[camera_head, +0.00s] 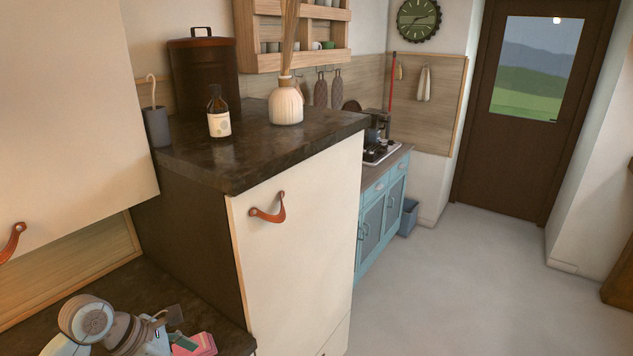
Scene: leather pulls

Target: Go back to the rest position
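My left arm shows at the bottom left, over the low dark counter (200,318). Its round joints and what looks like my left gripper (167,330) are seen at a steep angle. I cannot tell whether its fingers are open or shut. A small pink and green item (200,345) shows beside it; I cannot tell whether they touch. My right gripper is not in view. A cream cabinet front (295,255) has a brown leather pull (269,210) and appears closed. Another leather pull (12,243) is on the upper cabinet (65,110) at the left.
The tall cabinet's dark top (250,150) holds a brown bottle (218,112), a white vase (286,104), a dark canister (204,75) and a grey holder (156,127). A blue cabinet (383,218) and bin (408,217) stand beyond. The floor (480,280) at right is clear.

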